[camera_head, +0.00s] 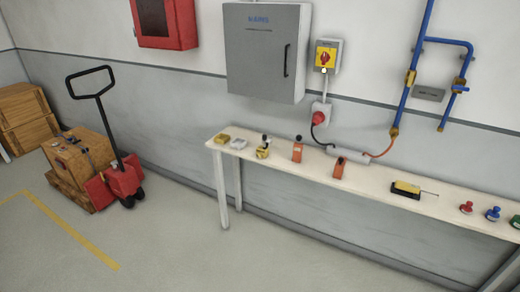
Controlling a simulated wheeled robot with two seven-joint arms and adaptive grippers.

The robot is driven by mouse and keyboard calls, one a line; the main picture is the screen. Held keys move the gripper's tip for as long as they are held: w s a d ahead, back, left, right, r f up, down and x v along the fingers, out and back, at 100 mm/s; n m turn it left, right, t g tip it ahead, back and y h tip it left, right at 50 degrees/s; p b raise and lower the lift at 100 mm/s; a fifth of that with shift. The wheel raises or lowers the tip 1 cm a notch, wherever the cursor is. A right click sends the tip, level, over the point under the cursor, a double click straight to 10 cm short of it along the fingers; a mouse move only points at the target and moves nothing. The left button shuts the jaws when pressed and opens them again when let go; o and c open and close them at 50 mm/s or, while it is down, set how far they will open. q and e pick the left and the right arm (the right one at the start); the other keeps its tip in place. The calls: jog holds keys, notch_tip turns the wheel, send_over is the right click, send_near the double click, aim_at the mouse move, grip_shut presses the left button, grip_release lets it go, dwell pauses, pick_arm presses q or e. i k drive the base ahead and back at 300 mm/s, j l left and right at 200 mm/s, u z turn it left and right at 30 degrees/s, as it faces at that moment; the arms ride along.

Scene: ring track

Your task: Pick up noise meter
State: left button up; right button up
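Several small devices stand on a long, narrow white table (372,187) against the wall. One upright orange device (297,152) has a dark round top and may be the noise meter; I cannot be sure at this size. A second, shorter orange device (340,170) with a dark top stands to its right. A small yellow and dark item (262,153) with a dark top is to its left. Neither of my grippers is in view, and nothing on the table is visibly held.
A yellow and black device (407,188) and red (466,208), blue (493,213) and green (515,221) knobbed items are further right on the table. A red pallet truck (122,180) with wooden boxes (78,158) stands left. The floor before the table is clear.

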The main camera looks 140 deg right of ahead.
aim_at(297, 150)
jog(key=z, duration=4.9)
jog(key=i+j, duration=0.3)
jog(key=i, duration=0.15)
jog(key=i+j, duration=0.25)
jog(key=i, duration=0.2)
jog(key=i+j+z, duration=0.1)
jog(key=i+j, duration=0.2)
jog(key=i, duration=0.1)
